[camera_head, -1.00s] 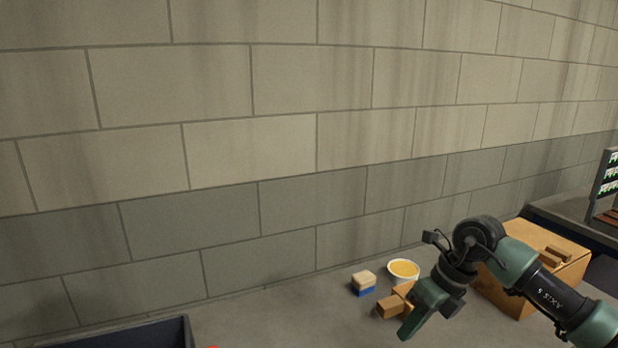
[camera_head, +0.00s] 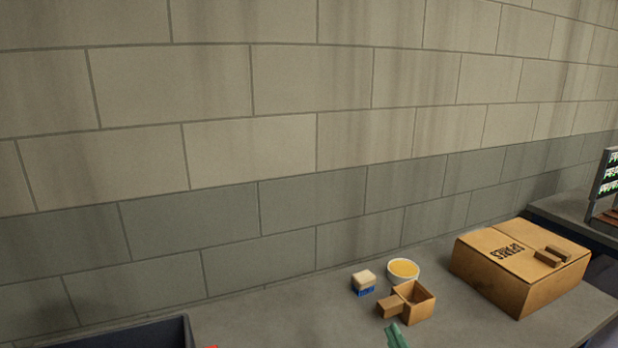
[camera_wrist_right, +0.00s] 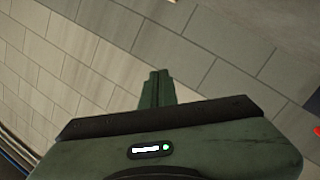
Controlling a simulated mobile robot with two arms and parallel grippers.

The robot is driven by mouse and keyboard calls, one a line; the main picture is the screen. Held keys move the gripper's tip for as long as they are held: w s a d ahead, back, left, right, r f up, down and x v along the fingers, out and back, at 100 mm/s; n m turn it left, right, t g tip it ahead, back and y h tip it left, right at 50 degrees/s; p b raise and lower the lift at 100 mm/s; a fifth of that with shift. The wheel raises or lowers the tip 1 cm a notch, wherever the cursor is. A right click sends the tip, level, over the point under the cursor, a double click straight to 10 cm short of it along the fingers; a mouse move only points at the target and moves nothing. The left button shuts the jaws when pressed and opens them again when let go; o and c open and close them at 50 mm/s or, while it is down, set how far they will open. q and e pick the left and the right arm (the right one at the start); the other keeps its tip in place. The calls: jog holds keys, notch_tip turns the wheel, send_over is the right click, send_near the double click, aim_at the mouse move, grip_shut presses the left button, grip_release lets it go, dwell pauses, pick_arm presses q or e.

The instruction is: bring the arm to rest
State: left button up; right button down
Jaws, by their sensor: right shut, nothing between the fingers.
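Only the green fingertip of my right gripper (camera_head: 396,337) shows at the bottom edge of the head view, right of the middle. The rest of my right arm is out of that view. In the right wrist view the green fingers (camera_wrist_right: 157,88) are together, with nothing between them, and grey floor or wall blocks lie behind them. My left gripper is in neither view.
A dark bin (camera_head: 120,337) is at lower left.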

jog(key=s+d+f+m+g+h, duration=0.1)
jog(key=s+d+f+m+g, duration=0.1)
jog(key=s+f+g, duration=0.35)
jog(key=s+d+f+m+g+h, duration=0.1)
jog(key=s+d+f+m+g, duration=0.15)
jog(key=s+f, duration=0.45)
jog(key=s+f+m+g, duration=0.1)
jog(key=s+f+g, duration=0.2)
jog(key=s+f, duration=0.3)
jog(key=s+f+m+g, duration=0.1)
jog(key=s+f+g, duration=0.25)
jog(key=s, duration=0.55)
notch_tip(320, 180, down, 30)
jog(key=s+f+b, duration=0.1)
jog(key=s+b, duration=0.1)
jog(key=b, duration=0.4)
jog(key=s+d+f+g+b, duration=0.1)
jog(key=s+d+f+b, duration=0.2)
jog(key=s+f, duration=1.3)
notch_tip(320, 180, down, 4)
jog(key=shift+s+n+g+y+b, duration=0.15)
jog(key=shift+n+g+y+b, duration=0.2)
jog(key=shift+b, duration=0.2)
